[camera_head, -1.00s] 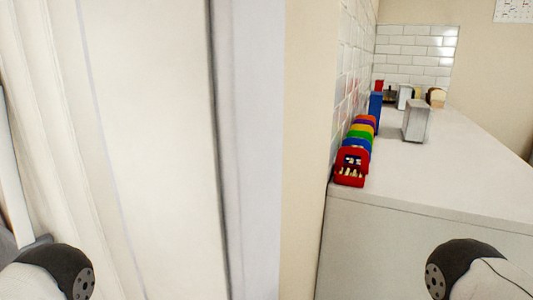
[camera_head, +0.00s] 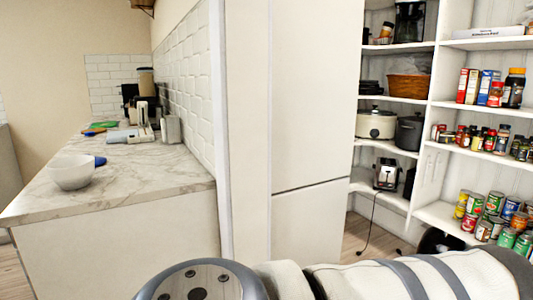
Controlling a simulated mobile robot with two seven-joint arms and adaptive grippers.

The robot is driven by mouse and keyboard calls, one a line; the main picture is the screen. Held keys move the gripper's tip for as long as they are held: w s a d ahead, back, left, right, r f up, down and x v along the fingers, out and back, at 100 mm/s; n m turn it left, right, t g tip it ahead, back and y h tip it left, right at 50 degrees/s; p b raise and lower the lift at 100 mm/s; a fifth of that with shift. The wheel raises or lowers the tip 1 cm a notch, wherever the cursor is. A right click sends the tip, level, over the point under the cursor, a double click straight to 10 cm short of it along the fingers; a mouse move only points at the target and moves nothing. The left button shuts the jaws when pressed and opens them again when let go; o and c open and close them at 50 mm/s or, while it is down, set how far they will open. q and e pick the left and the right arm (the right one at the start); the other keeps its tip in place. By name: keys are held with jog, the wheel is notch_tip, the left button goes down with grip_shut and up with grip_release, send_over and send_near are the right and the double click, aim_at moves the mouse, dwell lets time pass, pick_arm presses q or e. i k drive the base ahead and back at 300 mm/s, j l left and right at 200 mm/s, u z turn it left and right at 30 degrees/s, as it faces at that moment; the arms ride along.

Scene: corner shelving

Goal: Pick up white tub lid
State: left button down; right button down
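I cannot make out a white tub lid in the head view. A white bowl (camera_head: 72,172) stands on the near part of the marble counter at the left. Neither gripper is in view. Part of my own arm crosses the bottom edge of the picture, with a round grey joint at its left end.
The marble counter (camera_head: 130,183) also holds small appliances and a green item (camera_head: 104,124). A tall white cabinet (camera_head: 310,100) stands in the middle. At the right, corner shelves (camera_head: 398,98) hold a slow cooker (camera_head: 375,122), a basket (camera_head: 408,88), cans and jars.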

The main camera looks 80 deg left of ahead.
aim_at(72, 172)
jog(key=u, duration=0.5)
jog(key=i+l+u, duration=0.1)
jog(key=u, duration=0.4)
jog(key=l+u, duration=0.15)
jog(key=u, duration=0.4)
jog(key=i+l+u, duration=0.1)
jog(key=u, duration=0.4)
jog(key=l+u, duration=0.1)
jog(key=u, duration=0.4)
jog(key=l+u, duration=0.1)
jog(key=u, duration=0.4)
jog(key=l+u, duration=0.1)
jog(key=u, duration=0.45)
jog(key=k+u, duration=0.1)
jog(key=u, duration=0.4)
jog(key=i+l, duration=0.35)
